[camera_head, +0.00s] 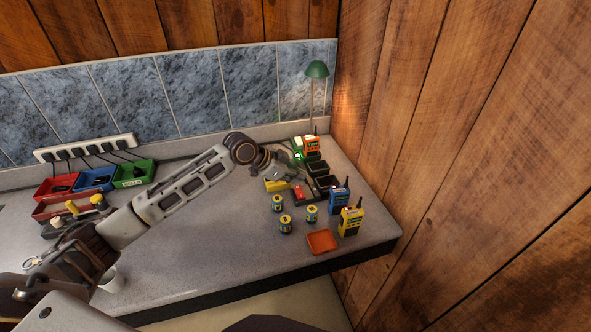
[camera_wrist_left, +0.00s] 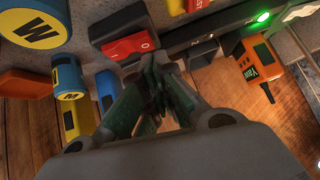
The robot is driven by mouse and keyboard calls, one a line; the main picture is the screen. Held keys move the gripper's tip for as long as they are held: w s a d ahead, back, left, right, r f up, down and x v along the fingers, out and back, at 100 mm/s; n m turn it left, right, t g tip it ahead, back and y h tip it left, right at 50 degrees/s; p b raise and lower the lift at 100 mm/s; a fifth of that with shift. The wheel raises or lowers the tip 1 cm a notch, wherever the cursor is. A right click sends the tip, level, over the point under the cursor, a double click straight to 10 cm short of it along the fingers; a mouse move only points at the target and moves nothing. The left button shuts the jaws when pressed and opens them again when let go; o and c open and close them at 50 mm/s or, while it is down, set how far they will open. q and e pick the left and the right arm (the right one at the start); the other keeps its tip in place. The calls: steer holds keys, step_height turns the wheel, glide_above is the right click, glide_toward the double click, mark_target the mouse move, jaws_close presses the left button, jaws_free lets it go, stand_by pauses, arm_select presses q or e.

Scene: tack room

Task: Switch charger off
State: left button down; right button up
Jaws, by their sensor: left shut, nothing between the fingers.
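The black charger (camera_head: 322,184) stands at the right end of the counter and also shows in the left wrist view (camera_wrist_left: 204,50). An orange radio (camera_head: 311,146) sits at its far end, and it shows in the wrist view too (camera_wrist_left: 262,60). A green light (camera_wrist_left: 263,16) glows on the charger. A red switch (camera_head: 299,192) sits at its near end; in the wrist view the red switch (camera_wrist_left: 124,47) bears a white mark. My left gripper (camera_head: 287,176) is shut and empty, its tips (camera_wrist_left: 157,72) close to the switch. I cannot tell whether they touch it.
A yellow block (camera_head: 277,185), several batteries (camera_head: 286,224), a blue radio (camera_head: 339,198), a yellow radio (camera_head: 350,221) and an orange tray (camera_head: 322,241) surround the charger. A green lamp (camera_head: 317,70) stands behind; a wooden wall (camera_head: 430,150) bounds the right. The middle counter is clear.

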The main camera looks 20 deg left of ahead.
arm_select(q)
steer(key=shift+f, duration=0.45)
steer(key=shift+f, duration=0.15)
steer(key=shift+w+a+f+p, duration=0.1)
steer(key=shift+w+f+p, duration=0.05)
steer(key=shift+p, duration=0.2)
steer(key=shift+s+d+r+p, duration=0.3)
steer(key=shift+s+d+p, duration=0.1)
steer(key=shift+s+p, duration=0.25)
stand_by(0.3)
steer(key=shift+r, duration=0.2)
